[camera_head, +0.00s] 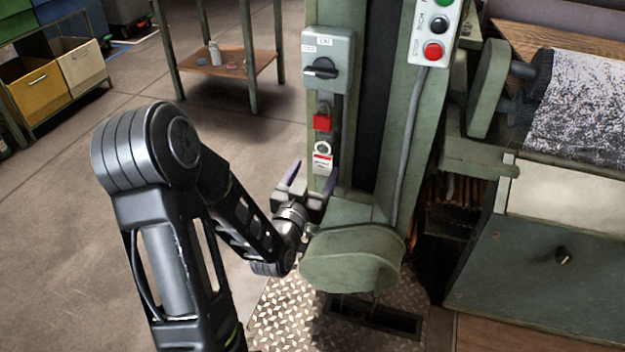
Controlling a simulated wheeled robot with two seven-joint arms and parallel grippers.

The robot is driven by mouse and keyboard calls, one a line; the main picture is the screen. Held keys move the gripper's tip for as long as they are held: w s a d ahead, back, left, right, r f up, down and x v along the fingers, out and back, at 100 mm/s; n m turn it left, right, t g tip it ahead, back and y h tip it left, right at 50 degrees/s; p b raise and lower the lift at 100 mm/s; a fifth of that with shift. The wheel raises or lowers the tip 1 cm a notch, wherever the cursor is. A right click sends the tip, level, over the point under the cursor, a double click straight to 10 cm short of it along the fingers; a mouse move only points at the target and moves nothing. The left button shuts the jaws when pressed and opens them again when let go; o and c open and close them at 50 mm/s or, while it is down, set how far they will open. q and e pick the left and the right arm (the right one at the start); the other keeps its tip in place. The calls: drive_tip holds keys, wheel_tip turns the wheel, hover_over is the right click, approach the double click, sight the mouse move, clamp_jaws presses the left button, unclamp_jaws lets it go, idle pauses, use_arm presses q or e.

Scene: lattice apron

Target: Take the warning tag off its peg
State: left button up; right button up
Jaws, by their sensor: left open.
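The warning tag (322,164), white with a red band, hangs by a white ring from the front of the green machine post. The peg behind the ring is too small to make out. My left gripper (312,174) is open just below and in front of the tag. One finger stands to the left of the tag, the other at its lower right. The tag's lower edge is close to the gap between the fingers; I cannot tell whether they touch it. My right gripper is not in view.
Above the tag are a red padlock (322,121) and a grey switch box (325,68) with a black rotary handle. A rounded green housing (350,262) juts out below the gripper. A push-button box (434,35) is at upper right. Open floor lies left.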

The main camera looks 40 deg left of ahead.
sight(322, 156)
use_arm(q)
drive_tip(key=b, duration=0.1)
drive_tip(key=w+b, duration=0.1)
drive_tip(key=b, duration=0.2)
drive_tip(key=shift+w+a+f, duration=0.25)
drive_tip(key=shift+w+f, duration=0.05)
drive_tip(key=x, duration=0.5)
drive_tip(key=shift+w+r, duration=0.1)
drive_tip(key=shift+r, duration=0.2)
drive_tip(key=shift+c, duration=0.3)
drive_tip(key=c, duration=1.4)
drive_tip(key=shift+c, duration=0.2)
